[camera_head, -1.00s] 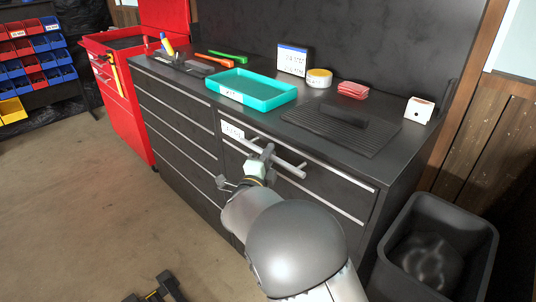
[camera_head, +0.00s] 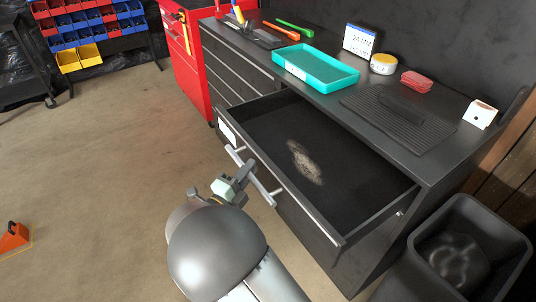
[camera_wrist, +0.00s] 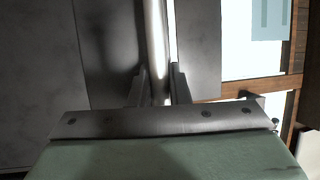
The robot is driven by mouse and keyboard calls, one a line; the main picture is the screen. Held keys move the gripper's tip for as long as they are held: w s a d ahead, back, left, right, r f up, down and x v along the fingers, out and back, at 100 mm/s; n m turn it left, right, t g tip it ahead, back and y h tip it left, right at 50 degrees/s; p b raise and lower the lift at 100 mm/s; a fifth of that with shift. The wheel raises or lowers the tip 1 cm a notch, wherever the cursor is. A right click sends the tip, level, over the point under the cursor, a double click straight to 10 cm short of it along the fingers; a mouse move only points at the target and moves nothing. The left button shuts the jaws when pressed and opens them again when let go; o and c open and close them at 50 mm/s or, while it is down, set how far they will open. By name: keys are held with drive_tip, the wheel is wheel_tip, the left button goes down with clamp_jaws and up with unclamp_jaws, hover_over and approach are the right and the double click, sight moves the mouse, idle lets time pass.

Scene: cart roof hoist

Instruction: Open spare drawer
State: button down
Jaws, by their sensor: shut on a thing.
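The spare drawer (camera_head: 335,228) is pulled well out of the dark workbench in the head view. Its inside is dark and empty apart from a pale worn patch on the floor. A white label (camera_head: 229,133) is on its front, too small to read. My gripper (camera_head: 241,176) is at the bar handle (camera_head: 262,187) on the drawer front, shut on it. In the wrist view the bright handle bar (camera_wrist: 157,45) runs between the two fingers (camera_wrist: 160,88).
On the worktop are a teal tray (camera_head: 345,82), a black ribbed mat (camera_head: 360,100), a yellow tape roll (camera_head: 384,63) and red pads (camera_head: 417,81). A black bin (camera_head: 437,232) stands right of the workbench. The floor at left is largely clear; an orange object (camera_head: 12,237) lies there.

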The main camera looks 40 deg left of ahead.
drive_tip(key=shift+s+a, duration=0.15)
drive_tip(key=shift+s, duration=0.45)
drive_tip(key=shift+s+a, duration=0.15)
drive_tip(key=shift+s, duration=0.45)
drive_tip(key=c, duration=1.4)
unclamp_jaws()
drive_tip(key=shift+o, duration=0.2)
